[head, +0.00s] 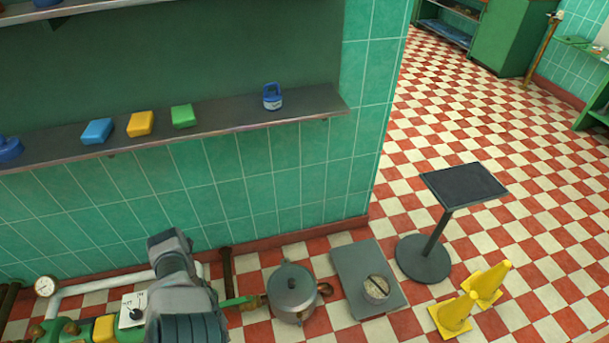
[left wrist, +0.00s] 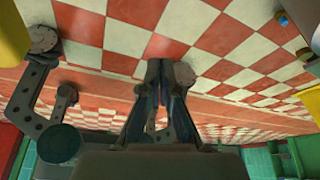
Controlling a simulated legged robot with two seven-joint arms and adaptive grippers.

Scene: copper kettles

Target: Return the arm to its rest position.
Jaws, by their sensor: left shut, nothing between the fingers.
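My left arm (head: 185,290) comes up from the bottom edge of the head view, left of centre. Its grey and black links stand in front of the green tiled wall and floor. The fingertips are hard to make out in the head view. In the left wrist view, my left gripper (left wrist: 160,68) is shut and empty, its dark fingers together against the red and white floor. My right gripper is not in view.
A wall shelf (head: 235,122) holds blocks and a small blue container (head: 272,96). A lidded grey pot (head: 293,296) stands right of my arm, near a grey floor plate (head: 352,258), a black stand (head: 464,186) and yellow cones (head: 455,315). Open checkered floor lies right.

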